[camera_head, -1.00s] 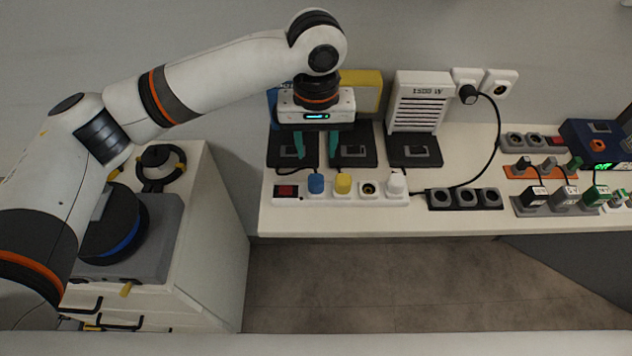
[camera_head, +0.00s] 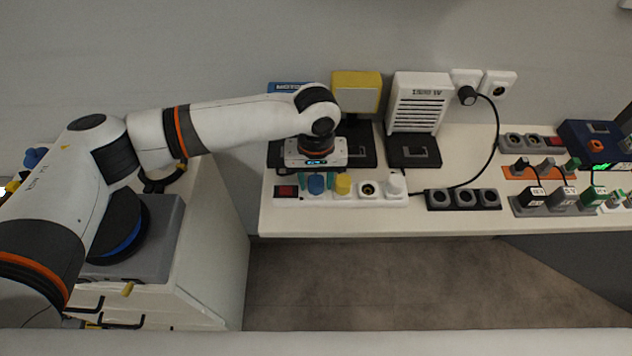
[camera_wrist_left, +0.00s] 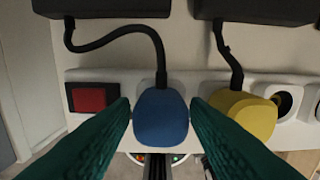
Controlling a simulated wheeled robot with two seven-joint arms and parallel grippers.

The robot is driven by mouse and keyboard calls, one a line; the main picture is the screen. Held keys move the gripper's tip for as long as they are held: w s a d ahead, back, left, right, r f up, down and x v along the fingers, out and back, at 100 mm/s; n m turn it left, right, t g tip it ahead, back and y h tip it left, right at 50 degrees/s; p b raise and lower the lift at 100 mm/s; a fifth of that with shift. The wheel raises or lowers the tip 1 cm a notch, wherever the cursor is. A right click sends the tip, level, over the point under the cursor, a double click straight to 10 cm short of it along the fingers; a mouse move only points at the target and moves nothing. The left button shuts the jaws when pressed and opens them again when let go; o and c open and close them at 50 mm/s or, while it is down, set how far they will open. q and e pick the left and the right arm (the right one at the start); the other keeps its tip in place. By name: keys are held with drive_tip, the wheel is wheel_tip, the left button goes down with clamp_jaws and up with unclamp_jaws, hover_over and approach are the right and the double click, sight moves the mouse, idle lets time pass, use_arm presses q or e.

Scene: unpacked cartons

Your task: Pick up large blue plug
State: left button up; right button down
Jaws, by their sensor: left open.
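The large blue plug (camera_head: 316,184) sits in the white power strip (camera_head: 287,199) on the white bench, second from the left after the red switch. In the left wrist view the blue plug (camera_wrist_left: 161,117) has a black cable running up from it. My left gripper (camera_head: 317,182) is open, with one green finger on each side of the blue plug. In the left wrist view the fingers (camera_wrist_left: 160,124) flank the plug with narrow gaps. My right gripper is not in view.
A yellow plug (camera_head: 343,184) stands close to the right of the blue one, near my right finger. A white plug (camera_head: 396,183) is farther right. A black socket block (camera_head: 465,199) lies beyond the strip. A blue box (camera_head: 598,143) stands far right.

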sight(316, 179)
use_arm(q)
drive_tip(key=shift+c, duration=0.2)
clamp_jaws()
drive_tip(key=shift+r, duration=0.1)
wheel_tip(316, 179, up, 10)
idle(0.3)
